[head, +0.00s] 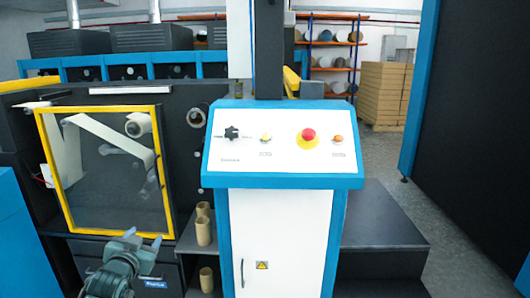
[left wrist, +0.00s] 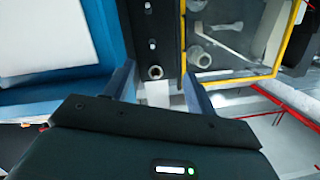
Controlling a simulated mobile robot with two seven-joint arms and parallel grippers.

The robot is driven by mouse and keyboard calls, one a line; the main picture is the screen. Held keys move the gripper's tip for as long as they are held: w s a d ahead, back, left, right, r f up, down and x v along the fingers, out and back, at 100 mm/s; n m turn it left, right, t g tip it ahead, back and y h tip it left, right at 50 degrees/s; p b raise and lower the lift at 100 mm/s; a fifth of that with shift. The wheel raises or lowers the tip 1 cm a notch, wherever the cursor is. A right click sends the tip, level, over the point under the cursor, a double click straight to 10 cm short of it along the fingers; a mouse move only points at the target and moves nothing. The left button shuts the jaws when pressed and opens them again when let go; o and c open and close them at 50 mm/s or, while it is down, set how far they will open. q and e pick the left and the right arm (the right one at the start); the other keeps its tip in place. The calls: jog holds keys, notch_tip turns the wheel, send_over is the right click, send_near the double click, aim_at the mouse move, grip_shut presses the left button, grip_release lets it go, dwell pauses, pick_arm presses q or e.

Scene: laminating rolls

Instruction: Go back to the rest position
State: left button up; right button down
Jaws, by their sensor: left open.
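My left gripper (head: 143,240) is low at the left in the head view, in front of the yellow-framed machine window. It is open and holds nothing. In the left wrist view its two fingers (left wrist: 158,86) stand apart with nothing between them. My right gripper is in neither view. The control panel (head: 283,165) stands in the middle of the head view, with a black rotary switch (head: 231,132), a red button (head: 308,134) on a yellow ring and two smaller buttons. The left gripper is to the left of the panel and below it, apart from it.
The window with the yellow frame (head: 103,109) shows a white roll (head: 138,125) behind it. Several cardboard cores (head: 204,232) stand on dark steps beside the panel cabinet. Stacked boards (head: 385,95) and an orange rack of rolls are at the back right. Grey floor (head: 376,160) is free on the right.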

pick_arm(q)
jog(key=s+d+f+g+h, duration=0.1)
jog(key=s+d+f, duration=0.4)
jog(key=s+f, duration=0.25)
jog(key=s+d+f+g+h, duration=0.1)
jog(key=s+d+f+g, duration=0.1)
jog(key=s+d+f, duration=0.45)
jog(key=s+d+f+g+h, duration=0.1)
jog(key=s+d+f, duration=0.1)
jog(key=s, duration=0.8)
jog(key=s+d+f+g+h, duration=0.1)
jog(key=s+d+f, duration=0.2)
jog(key=s, duration=0.8)
jog(key=shift+s+d+g, duration=0.3)
jog(key=shift+d, duration=0.15)
